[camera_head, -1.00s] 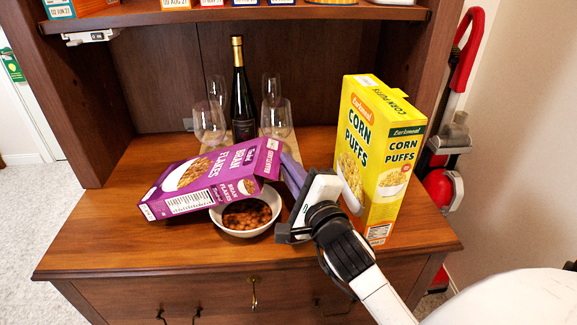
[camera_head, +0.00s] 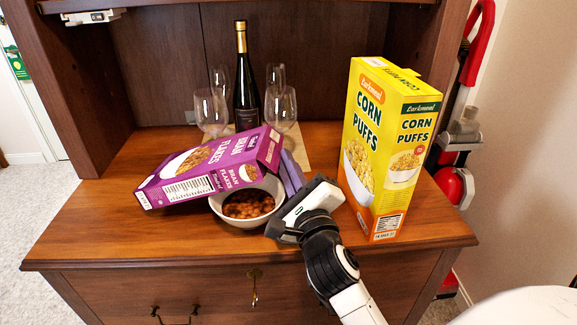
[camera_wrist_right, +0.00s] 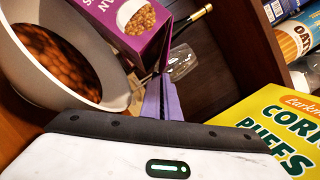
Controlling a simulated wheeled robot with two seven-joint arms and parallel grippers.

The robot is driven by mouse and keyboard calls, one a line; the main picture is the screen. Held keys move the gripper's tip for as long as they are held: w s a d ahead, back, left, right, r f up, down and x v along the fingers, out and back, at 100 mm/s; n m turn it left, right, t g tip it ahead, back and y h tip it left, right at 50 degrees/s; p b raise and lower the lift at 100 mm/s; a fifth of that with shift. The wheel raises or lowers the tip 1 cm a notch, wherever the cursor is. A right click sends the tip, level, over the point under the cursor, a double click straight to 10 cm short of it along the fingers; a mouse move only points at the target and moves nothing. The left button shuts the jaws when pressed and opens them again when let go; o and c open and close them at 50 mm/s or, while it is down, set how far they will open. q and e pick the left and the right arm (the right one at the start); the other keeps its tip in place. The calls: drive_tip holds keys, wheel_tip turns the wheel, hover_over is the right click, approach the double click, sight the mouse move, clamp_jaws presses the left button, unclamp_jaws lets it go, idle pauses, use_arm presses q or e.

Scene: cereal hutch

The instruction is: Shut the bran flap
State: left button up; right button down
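The purple bran flakes box (camera_head: 205,172) lies tilted, its right end raised over the white bowl (camera_head: 222,213) of brown cereal. Its right end (camera_head: 271,150) faces my right gripper; how far its flap stands open is unclear. My right gripper (camera_head: 290,165) is just right of that end, its slim purple fingers together and pointing to the back. In the right wrist view the fingers (camera_wrist_right: 161,98) are side by side below the edge of the bran flakes box (camera_wrist_right: 130,25). I cannot tell whether they touch the flap. My left gripper is out of view.
The yellow corn puffs box (camera_head: 362,178) stands upright close to the right of my right gripper. A dark bottle (camera_head: 246,100) and several wine glasses (camera_head: 211,112) stand behind on a board. The wooden counter (camera_head: 110,235) is clear at the front left.

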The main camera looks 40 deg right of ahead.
drive_tip(key=c, duration=2)
unclamp_jaws()
drive_tip(key=b+v, duration=0.1)
drive_tip(key=v, duration=0.5)
drive_tip(key=shift+s+a+f, duration=0.1)
drive_tip(key=shift+s+f, duration=0.05)
drive_tip(key=shift+s, duration=0.05)
drive_tip(key=shift+s+a, duration=0.15)
drive_tip(key=shift+s, duration=0.4)
